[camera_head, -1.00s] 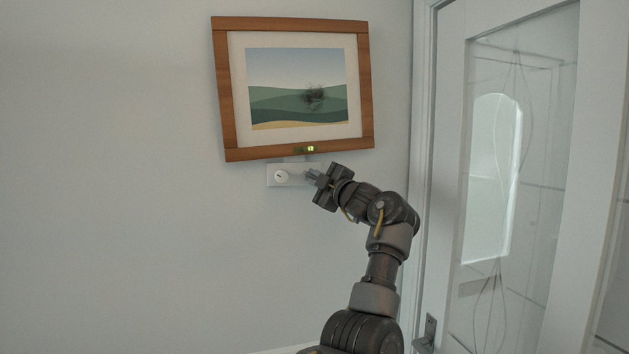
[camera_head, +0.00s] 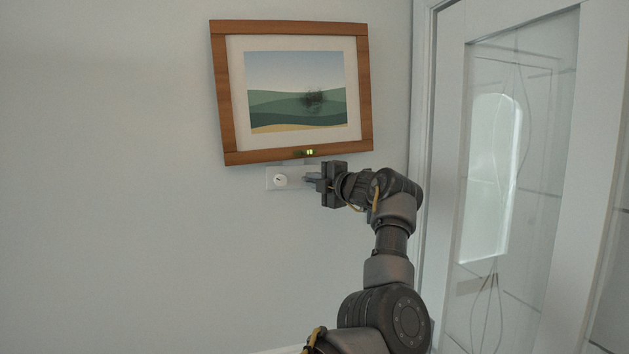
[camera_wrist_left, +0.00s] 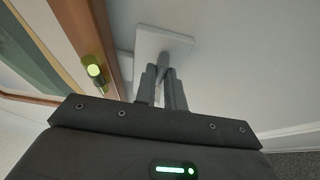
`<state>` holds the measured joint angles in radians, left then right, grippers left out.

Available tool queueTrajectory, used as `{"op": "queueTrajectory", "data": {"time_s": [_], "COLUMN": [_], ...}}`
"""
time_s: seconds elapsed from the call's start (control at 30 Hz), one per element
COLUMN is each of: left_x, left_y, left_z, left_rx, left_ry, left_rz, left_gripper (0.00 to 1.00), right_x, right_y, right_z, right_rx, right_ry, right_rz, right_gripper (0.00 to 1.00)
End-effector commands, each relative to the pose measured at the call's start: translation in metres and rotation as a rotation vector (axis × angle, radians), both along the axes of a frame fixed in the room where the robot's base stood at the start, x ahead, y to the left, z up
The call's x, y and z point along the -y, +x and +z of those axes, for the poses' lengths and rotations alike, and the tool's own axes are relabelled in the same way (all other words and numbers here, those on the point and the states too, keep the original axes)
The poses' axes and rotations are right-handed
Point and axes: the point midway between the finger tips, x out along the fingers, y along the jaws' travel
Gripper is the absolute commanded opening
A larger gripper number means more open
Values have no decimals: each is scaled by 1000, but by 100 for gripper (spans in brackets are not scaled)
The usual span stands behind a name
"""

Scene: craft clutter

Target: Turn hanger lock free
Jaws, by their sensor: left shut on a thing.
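A white lock plate (camera_head: 270,186) is on the wall below a framed picture (camera_head: 221,92). A round white dial (camera_head: 280,180) sits on its left part. In the left wrist view the plate (camera_wrist_left: 150,38) is ahead of the fingers. My left gripper (camera_head: 309,178) is at the plate's right end. It also shows in the left wrist view (camera_wrist_left: 163,84), shut on a slim grey lever (camera_wrist_left: 162,66) that stands out from the plate. The fingers hide part of the lever. My right gripper is out of view.
The wooden-framed picture hangs slightly tilted just above the plate and close to the gripper. A green-lit vial (camera_head: 309,152) is on its bottom edge. A glazed door (camera_head: 448,190) stands to the right of the arm. The wall at left is bare.

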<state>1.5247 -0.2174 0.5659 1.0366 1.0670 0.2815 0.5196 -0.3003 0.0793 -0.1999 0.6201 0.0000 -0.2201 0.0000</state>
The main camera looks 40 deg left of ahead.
Motion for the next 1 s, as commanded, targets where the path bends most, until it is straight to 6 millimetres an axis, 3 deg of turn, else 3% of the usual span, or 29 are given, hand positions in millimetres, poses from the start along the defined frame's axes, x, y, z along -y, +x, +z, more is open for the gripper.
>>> {"op": "queueTrajectory", "data": {"time_s": [0.33, 0.37, 0.5, 0.83, 1.0], "left_x": [0, 0, 0, 3, 26], "left_y": [0, 0, 0, -1, -5], "left_z": [-2, -2, -1, -2, -5], "left_rx": [1, 1, 1, 2, 4], "left_ry": [-5, -5, -4, -1, -2], "left_rz": [2, 2, 1, 0, -2], "left_gripper": [0, 15, 33, 33, 33], "right_x": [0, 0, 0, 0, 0], "right_y": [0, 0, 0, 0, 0], "right_z": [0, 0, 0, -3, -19], "right_rx": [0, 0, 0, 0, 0], "right_ry": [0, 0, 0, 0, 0], "right_rz": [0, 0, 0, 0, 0], "right_gripper": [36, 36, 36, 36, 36]}}
